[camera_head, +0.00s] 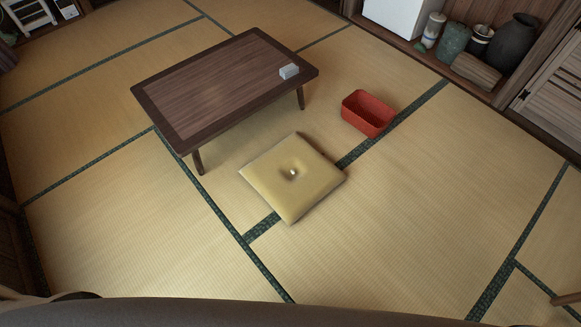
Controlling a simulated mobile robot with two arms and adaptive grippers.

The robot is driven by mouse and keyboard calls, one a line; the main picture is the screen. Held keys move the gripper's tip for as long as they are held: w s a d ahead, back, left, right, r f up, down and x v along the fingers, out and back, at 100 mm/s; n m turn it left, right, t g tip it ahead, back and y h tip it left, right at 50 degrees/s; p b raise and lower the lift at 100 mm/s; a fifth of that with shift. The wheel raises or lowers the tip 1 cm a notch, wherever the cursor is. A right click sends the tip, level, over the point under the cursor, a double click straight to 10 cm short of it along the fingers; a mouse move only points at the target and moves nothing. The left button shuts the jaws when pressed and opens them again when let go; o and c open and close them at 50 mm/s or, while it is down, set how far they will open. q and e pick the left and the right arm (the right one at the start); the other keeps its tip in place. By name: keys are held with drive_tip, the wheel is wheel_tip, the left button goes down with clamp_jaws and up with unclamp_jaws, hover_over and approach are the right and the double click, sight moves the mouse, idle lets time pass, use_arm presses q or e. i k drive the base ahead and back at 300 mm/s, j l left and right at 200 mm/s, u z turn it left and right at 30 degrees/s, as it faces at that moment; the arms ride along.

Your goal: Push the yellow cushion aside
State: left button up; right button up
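The yellow cushion (291,193) lies flat on the tatami floor near the middle of the head view, in front of the low table. It is square, with a dimple and a small pale tuft at its centre. It lies over part of a dark green mat border. Neither of my grippers can be made out in this view, and nothing is touching the cushion.
A low dark wooden table (215,83) stands behind and left of the cushion, with a small grey-white block (289,72) on it. A red open bin (367,114) stands behind and right. Vases (512,42) line the back right alcove. Floor left, right and in front is clear.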

sight(292, 176)
drive_tip(key=i+l+u, duration=0.2)
drive_tip(key=i+l, duration=0.35)
drive_tip(key=i+l+u, duration=0.2)
drive_tip(key=i+l, duration=0.35)
drive_tip(key=l, duration=0.15)
